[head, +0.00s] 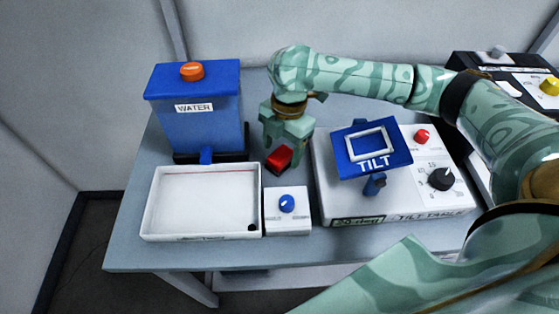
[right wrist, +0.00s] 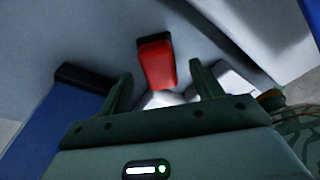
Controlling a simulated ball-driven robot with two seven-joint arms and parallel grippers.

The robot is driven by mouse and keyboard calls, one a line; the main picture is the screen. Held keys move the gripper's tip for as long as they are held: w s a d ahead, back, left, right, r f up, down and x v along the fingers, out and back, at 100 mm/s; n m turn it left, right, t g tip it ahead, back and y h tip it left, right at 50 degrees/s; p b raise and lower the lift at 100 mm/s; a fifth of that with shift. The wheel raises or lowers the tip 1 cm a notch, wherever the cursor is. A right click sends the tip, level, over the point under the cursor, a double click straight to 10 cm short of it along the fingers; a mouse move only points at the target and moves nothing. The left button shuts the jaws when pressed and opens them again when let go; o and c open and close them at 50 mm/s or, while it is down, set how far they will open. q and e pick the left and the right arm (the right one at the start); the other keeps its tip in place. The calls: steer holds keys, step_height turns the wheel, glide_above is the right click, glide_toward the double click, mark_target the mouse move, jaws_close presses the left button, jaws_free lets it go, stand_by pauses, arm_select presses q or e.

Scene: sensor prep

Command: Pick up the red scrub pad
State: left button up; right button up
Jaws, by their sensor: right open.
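The red scrub pad (head: 279,158) lies on the grey table between the water tank and the tilt device. It has a dark part along one end. My right gripper (head: 285,140) is above and just behind it in the head view, pointing down. In the right wrist view the pad (right wrist: 157,64) shows ahead of the two fingertips, roughly centred in the gap. The right gripper (right wrist: 160,85) is open and empty, and does not appear to touch the pad. My left gripper is not in view.
A blue water tank (head: 200,130) with an orange knob stands left. In front are a white tray (head: 150,205) and a small white box with a blue dial (head: 287,203). A tilt table device (head: 350,208) stands close on the right. Bare table (head: 150,258) shows along the front.

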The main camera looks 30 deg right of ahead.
mark_target(281, 153)
step_height(281, 153, down, 3)
steer(key=shift+a+b, duration=0.15)
steer(key=shift+b, duration=0.2)
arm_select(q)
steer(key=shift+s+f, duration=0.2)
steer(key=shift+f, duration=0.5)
arm_select(e)
steer(key=shift+r, duration=0.2)
steer(key=c, duration=1.2)
steer(key=shift+o, duration=0.2)
